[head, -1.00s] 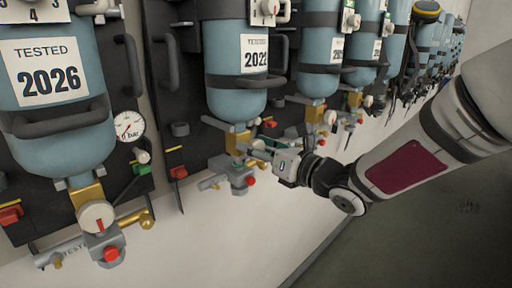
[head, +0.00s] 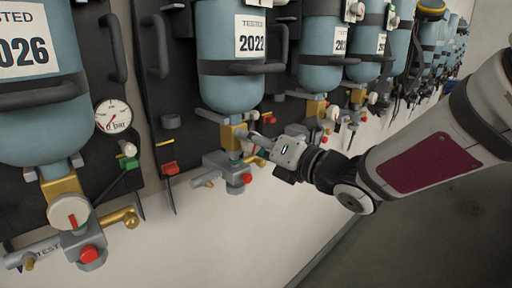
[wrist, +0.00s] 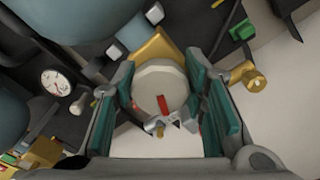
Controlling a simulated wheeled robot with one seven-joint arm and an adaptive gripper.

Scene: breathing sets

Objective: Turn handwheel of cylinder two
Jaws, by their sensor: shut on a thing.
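The blue cylinder (head: 230,88) with the TESTED 2022 label hangs second from the left in the head view. Its gold valve (head: 230,135) is below it. In the wrist view a round pale handwheel (wrist: 158,82) with a red mark sits between the two teal-padded fingers of my gripper (wrist: 160,76). The gripper is shut on this handwheel, with a finger on either side. In the head view my gripper (head: 255,143) reaches the valve from the right and mostly hides the wheel. The number of this cylinder is not readable.
A cylinder (head: 40,120) labelled 2026 stands at the left, with its own handwheel (head: 69,213) and a pressure gauge (head: 113,116). More cylinders (head: 320,65) run on to the right behind my arm. A grey block with a red knob (head: 246,178) lies just below. The floor at lower right is clear.

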